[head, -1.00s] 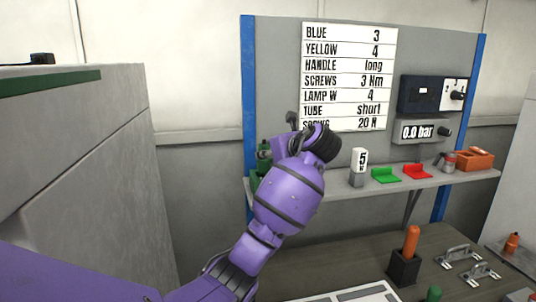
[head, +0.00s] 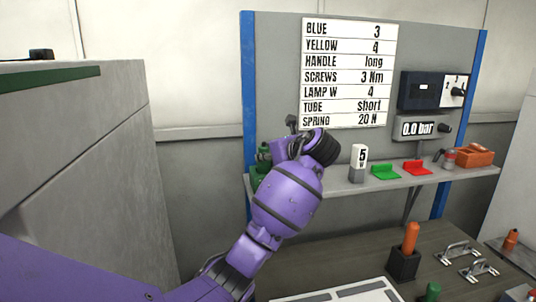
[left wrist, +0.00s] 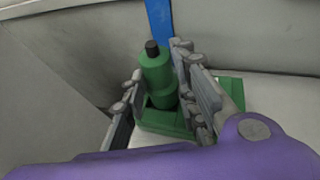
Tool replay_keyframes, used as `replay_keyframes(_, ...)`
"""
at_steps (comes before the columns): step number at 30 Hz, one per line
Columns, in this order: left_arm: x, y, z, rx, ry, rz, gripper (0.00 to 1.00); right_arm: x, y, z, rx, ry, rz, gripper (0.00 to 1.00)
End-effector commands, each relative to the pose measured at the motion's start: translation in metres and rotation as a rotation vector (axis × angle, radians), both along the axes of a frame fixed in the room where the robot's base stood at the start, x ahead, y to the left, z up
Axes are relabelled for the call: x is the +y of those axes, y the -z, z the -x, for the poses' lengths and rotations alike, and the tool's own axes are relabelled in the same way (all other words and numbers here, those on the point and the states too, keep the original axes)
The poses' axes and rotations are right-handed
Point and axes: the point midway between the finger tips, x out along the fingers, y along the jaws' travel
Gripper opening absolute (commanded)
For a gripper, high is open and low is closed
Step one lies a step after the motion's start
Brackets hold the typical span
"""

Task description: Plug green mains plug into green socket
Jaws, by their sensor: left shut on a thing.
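The green mains plug (left wrist: 156,76) looks like an upright green cylinder with a black tip. It stands between the fingers of my left gripper (left wrist: 158,68), which is shut on it, on or in a green square base (left wrist: 165,122) at the shelf's left end. I cannot tell whether that base is the green socket or how deep the plug sits. In the head view the plug (head: 263,157) shows only partly beside my purple wrist, and the fingers are mostly hidden. My right gripper is in neither view.
A blue post (left wrist: 158,20) rises close behind the plug. A grey cabinet (head: 80,190) stands left.

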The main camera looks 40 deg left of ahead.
Motion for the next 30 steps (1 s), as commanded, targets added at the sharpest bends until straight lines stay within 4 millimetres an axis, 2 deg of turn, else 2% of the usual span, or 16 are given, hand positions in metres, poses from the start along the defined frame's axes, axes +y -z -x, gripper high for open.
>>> replay_keyframes(24, 0.0, 0.016, 0.0, 0.002, 0.001, 0.001, 0.0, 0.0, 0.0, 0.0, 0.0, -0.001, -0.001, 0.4)
replay_keyframes(25, 0.0, 0.016, 0.0, 0.003, 0.001, 0.001, 0.28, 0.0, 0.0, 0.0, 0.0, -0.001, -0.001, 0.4)
replay_keyframes(30, 0.0, 0.017, 0.0, 0.005, 0.001, 0.001, 0.49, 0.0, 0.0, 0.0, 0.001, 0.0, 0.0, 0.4)
